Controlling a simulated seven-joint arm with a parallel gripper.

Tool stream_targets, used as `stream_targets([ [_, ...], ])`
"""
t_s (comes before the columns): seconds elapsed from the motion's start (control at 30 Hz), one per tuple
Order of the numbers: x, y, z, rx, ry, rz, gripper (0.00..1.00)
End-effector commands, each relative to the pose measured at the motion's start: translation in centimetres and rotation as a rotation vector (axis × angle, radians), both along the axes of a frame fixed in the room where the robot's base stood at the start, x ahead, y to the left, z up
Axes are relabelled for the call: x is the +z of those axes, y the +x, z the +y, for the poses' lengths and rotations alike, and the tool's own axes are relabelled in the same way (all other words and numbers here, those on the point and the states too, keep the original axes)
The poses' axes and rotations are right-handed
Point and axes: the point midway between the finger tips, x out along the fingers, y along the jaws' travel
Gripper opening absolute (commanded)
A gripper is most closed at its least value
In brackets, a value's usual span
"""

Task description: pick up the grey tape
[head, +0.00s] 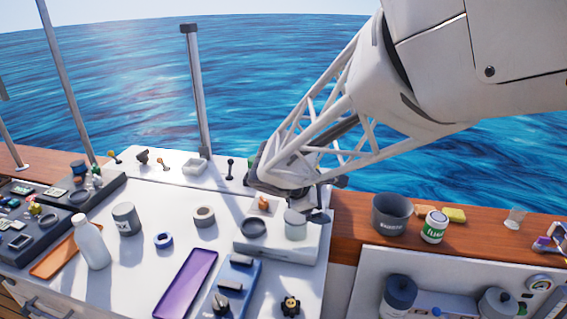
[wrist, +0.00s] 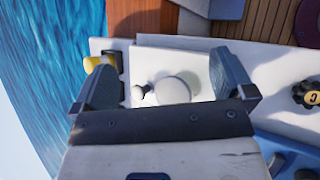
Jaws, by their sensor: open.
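The grey tape (head: 204,216) is a small roll lying flat on the white hatch top in the head view. It lies to the left of my gripper (head: 290,203) and apart from it. I cannot make out the tape in the wrist view. My gripper is open, and it also shows in the wrist view (wrist: 168,85) with its two fingers spread wide. A round white-topped jar (wrist: 174,90) shows between the fingers there, and I cannot tell how far below them it is.
A purple tray (head: 186,284) lies in front.

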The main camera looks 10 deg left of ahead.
Motion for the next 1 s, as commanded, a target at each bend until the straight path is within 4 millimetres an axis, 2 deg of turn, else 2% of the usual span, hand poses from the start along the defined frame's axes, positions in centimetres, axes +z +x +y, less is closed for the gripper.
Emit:
stream_targets([
  [0.03, -0.7, 0.6, 1.9, 0.055, -0.036, 0.004, 1.0],
  [0.2, -2.5, 2.0, 7.9, 0.238, -0.159, 0.006, 1.0],
  [0.47, -5.5, 2.9, 17.4, 0.504, -0.34, -0.006, 1.0],
  [0.63, -8.1, 2.4, 24.2, 0.683, -0.466, -0.023, 1.0],
  [0.8, -10.7, 1.1, 31.0, 0.855, -0.588, -0.049, 1.0],
  [0.9, -12.1, 0.2, 34.1, 0.935, -0.648, -0.064, 1.0],
  [1.0, -13.1, -0.5, 36.3, 0.99, -0.69, -0.076, 1.0],
])
